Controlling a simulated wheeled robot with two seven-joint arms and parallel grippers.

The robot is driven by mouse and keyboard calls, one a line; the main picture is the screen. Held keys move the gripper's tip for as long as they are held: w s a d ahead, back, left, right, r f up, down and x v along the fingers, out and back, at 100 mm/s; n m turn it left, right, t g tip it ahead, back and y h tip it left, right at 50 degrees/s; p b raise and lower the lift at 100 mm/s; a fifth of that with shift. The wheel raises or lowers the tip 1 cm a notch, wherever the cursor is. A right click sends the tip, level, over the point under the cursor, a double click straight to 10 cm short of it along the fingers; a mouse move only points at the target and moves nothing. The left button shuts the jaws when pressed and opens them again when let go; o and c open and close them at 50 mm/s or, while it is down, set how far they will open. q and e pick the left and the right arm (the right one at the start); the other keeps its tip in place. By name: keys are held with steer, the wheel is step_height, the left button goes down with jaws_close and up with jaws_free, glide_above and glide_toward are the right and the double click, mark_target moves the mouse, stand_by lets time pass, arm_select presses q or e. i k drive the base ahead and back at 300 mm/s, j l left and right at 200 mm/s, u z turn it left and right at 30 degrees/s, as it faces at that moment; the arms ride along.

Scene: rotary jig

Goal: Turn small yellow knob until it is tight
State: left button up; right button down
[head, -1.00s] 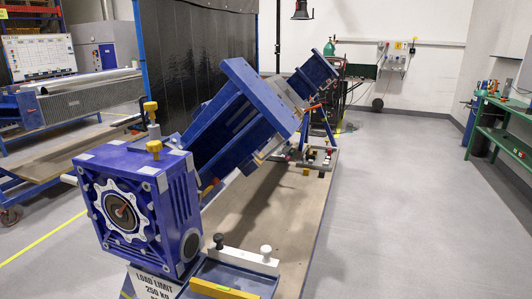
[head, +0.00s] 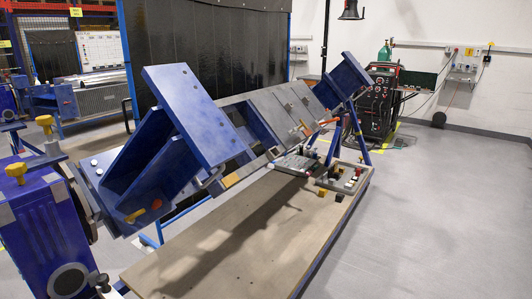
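Two yellow knobs show at the left of the head view. One yellow knob (head: 45,122) stands on a grey stem at the back of the blue gearbox (head: 45,235). The other yellow knob (head: 16,172) sits on top of the gearbox, close to the left edge. A smaller yellow-orange handle (head: 135,215) is on the lower near end of the tilted blue jig frame (head: 200,125). I cannot tell from this distance how tight any knob is. Neither of my grippers is in view.
The wooden jig base (head: 240,235) runs back beneath the frame. A tray of small parts (head: 342,178) stands at its far right. A black curtain (head: 215,50) is behind, and a welding machine (head: 378,100) stands farther back. The grey floor at right is clear.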

mark_target(17, 171)
steer(key=i+l, duration=0.2)
steer(key=l, duration=0.15)
steer(key=i+l+u, duration=0.1)
steer(key=i+l, duration=0.35)
steer(key=l, duration=0.2)
steer(key=i+l+u, duration=0.1)
steer(key=l, duration=0.25)
steer(key=i+l, duration=0.3)
steer(key=i+l+u, duration=0.1)
steer(key=l, duration=0.3)
steer(key=i+l+u, duration=0.15)
steer(key=j+u, duration=0.1)
steer(key=u, duration=2.1)
steer(key=i+j+z, duration=0.15)
steer(key=i+j, duration=0.25)
steer(key=i, duration=0.15)
steer(key=i+j+z, duration=0.1)
steer(key=i+j, duration=0.3)
steer(key=i, duration=0.15)
